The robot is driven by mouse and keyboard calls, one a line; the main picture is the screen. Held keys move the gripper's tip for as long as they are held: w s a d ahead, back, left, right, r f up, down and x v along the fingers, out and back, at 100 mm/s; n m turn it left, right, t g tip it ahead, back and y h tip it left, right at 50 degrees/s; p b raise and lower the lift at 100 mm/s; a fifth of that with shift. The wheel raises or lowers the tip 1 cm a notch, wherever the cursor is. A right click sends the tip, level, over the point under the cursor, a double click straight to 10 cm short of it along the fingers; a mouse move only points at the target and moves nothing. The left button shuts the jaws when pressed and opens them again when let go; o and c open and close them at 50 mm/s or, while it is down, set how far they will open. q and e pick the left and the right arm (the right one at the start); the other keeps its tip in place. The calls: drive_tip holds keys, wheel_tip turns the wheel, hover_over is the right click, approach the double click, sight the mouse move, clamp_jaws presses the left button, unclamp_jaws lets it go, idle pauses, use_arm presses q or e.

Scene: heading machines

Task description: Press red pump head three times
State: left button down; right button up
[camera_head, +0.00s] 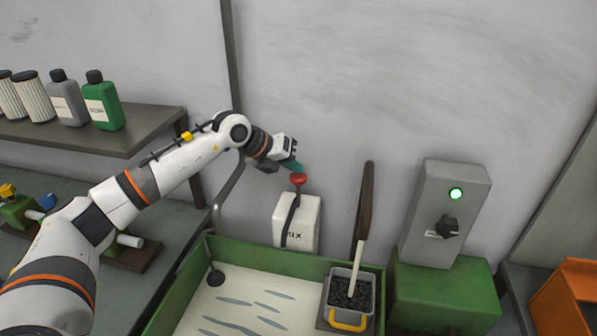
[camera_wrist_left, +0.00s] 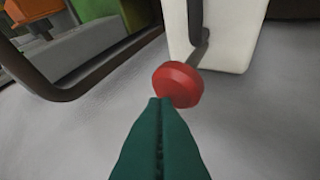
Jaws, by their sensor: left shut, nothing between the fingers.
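The red pump head (camera_head: 298,179) tops a white canister (camera_head: 308,222) marked with dark letters, standing behind the green tray. My left gripper (camera_head: 294,167) is shut and empty, its green fingertips right above the red pump head. In the left wrist view the closed fingers (camera_wrist_left: 158,108) reach the near edge of the red pump head (camera_wrist_left: 178,84); I cannot tell whether they touch it. The white canister also shows in the left wrist view (camera_wrist_left: 232,30). My right gripper is not in view.
A green-walled tray (camera_head: 275,259) lies in front, with a small bin of dark granules (camera_head: 350,290) and a dark-handled tool (camera_head: 365,205). A grey control box (camera_head: 445,205) with a green light stands right. A shelf (camera_head: 140,130) with bottles is left.

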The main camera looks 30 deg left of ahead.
use_arm(q)
drive_tip(key=shift+r, duration=0.35)
drive_tip(key=shift+r+p, duration=1.75)
drive_tip(key=shift+r, duration=0.85)
drive_tip(key=shift+f, duration=0.1)
